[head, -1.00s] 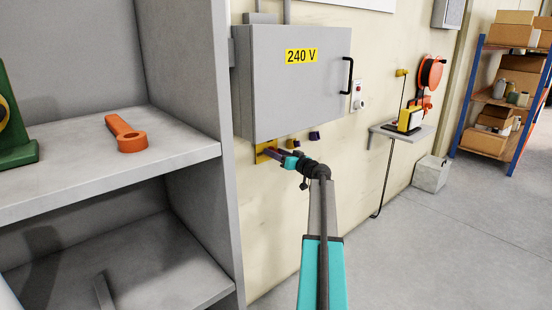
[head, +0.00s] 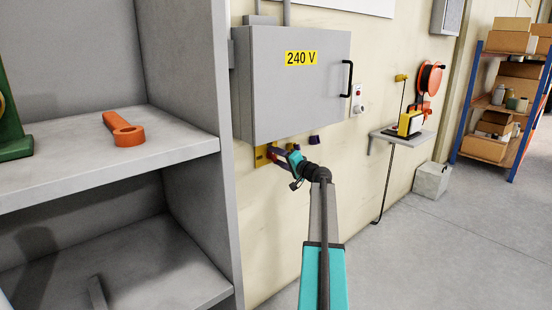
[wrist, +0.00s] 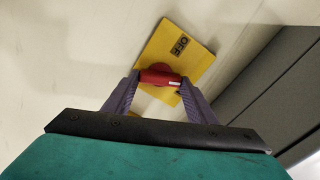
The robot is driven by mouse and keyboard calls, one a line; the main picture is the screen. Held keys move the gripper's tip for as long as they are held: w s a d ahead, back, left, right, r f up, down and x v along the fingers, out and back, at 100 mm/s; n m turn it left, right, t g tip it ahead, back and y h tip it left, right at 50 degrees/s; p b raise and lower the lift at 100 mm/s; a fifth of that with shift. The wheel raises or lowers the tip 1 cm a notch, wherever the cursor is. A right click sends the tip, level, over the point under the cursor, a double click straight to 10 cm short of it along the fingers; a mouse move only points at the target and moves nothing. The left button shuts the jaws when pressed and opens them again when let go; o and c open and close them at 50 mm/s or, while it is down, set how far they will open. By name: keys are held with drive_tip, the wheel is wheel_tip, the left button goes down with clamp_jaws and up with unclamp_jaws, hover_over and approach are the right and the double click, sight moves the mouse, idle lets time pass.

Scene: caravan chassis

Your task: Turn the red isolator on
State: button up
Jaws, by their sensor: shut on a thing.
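The red isolator handle (wrist: 160,76) sits on a yellow plate (wrist: 160,45) in the wrist view. The plate looks tilted in that view, with a black "OFF" label (wrist: 181,46) above and right of the handle. A white mark shows at the handle's right end. My gripper (wrist: 159,80) has one finger at each end of the handle and is shut on it. In the head view, my gripper (head: 278,156) reaches the yellow plate (head: 260,157) below the grey cabinet; the handle is mostly hidden there.
The grey 240 V cabinet (head: 290,90) hangs just above my gripper. A small wall shelf (head: 385,138) holds a yellow lamp (head: 410,124).

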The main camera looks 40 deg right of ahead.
drive_tip(key=m+p, duration=0.1)
drive_tip(key=m, duration=0.4)
drive_tip(key=shift+f, duration=0.1)
idle(0.5)
drive_tip(key=o, duration=1.1)
drive_tip(key=shift+c, duration=0.2)
drive_tip(key=shift+s, duration=0.15)
drive_tip(key=s, duration=1.3)
drive_tip(key=shift+s+a, duration=0.25)
drive_tip(key=shift+a, duration=0.2)
